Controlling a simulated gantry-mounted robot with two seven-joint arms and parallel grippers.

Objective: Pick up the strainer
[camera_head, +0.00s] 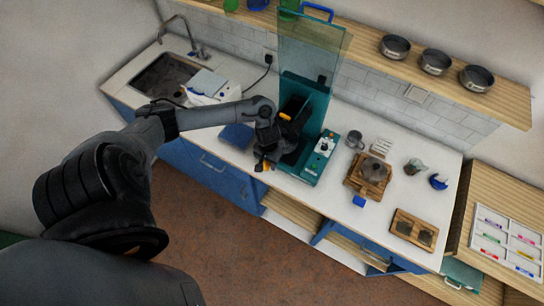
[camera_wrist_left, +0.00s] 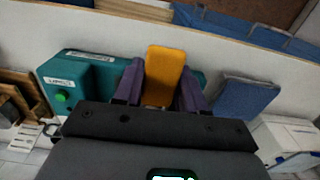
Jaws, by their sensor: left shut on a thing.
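My left gripper (camera_head: 262,164) is at the front of the teal machine, near the counter's front edge. In the left wrist view, its two purple-grey fingers (camera_wrist_left: 160,92) are shut on a flat orange piece (camera_wrist_left: 166,72). I cannot tell whether this piece belongs to a strainer. A grey round item (camera_head: 376,170), possibly a strainer, sits on a wooden stand (camera_head: 359,185) to the right, apart from the gripper. My right gripper is not in view.
The teal machine (camera_head: 310,166) with a tall clear panel (camera_head: 310,58) stands beside the gripper. A blue pad (camera_head: 237,136) lies to its left, by the sink (camera_head: 170,75). A metal cup (camera_head: 355,139) and a wooden tray (camera_head: 414,229) are to the right.

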